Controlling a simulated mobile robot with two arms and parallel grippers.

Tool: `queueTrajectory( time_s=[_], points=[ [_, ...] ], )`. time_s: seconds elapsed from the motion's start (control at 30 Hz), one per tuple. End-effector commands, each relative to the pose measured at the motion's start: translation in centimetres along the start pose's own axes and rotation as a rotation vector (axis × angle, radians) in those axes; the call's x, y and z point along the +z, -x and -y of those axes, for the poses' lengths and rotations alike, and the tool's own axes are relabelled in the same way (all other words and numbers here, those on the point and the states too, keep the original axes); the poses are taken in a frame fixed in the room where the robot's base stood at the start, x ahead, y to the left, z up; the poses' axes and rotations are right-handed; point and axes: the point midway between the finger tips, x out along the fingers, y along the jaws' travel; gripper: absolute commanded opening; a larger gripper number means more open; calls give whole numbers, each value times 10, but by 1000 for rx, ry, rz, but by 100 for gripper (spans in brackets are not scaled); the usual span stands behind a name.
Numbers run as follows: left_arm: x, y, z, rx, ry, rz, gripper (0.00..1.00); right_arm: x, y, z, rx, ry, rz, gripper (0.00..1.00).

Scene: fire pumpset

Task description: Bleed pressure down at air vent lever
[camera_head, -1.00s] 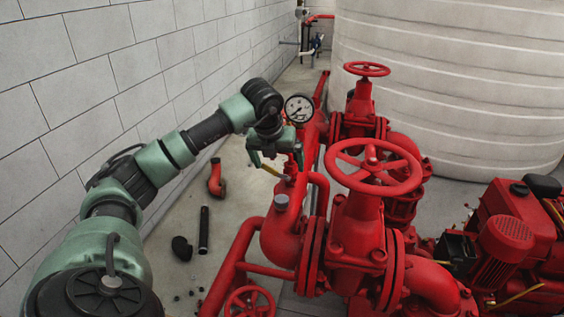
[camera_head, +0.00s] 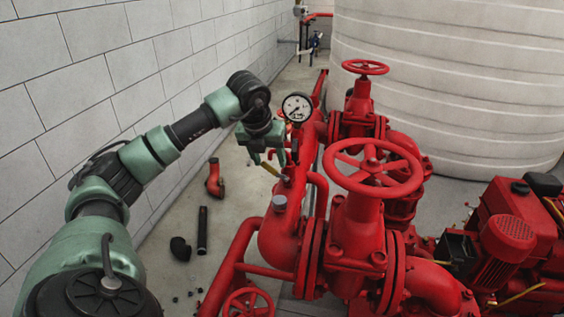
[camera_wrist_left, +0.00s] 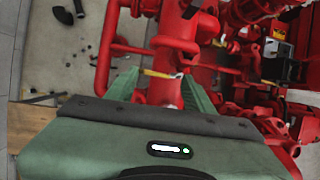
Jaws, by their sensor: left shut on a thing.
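The air vent lever (camera_head: 270,170) is a short yellow handle on top of the red pipework, below and left of the pressure gauge (camera_head: 297,108). It also shows in the left wrist view (camera_wrist_left: 163,74), crossing between the green fingers. My left gripper (camera_head: 268,158) is over the lever, with its fingers pointing down. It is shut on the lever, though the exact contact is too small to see. The gauge has a white dial; its reading is too small to tell. My right gripper is not in view.
A large red handwheel valve (camera_head: 372,170) stands right of the lever, with another handwheel (camera_head: 365,67) behind it. A block wall (camera_head: 110,70) runs along the left. Loose pipe pieces, including a black pipe (camera_head: 203,230), lie on the floor. A pale tank (camera_head: 460,80) fills the back right.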

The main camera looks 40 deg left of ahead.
Motion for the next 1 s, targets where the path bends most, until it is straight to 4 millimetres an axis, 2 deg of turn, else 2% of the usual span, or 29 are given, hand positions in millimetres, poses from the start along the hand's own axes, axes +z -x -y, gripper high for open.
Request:
queueTrajectory(
  time_s=[0.73,1.0],
  points=[
    [-9,31,-42,2,2,-3,39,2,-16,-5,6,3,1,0],
    [-10,38,-49,1,1,-4,39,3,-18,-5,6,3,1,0]
  ],
)
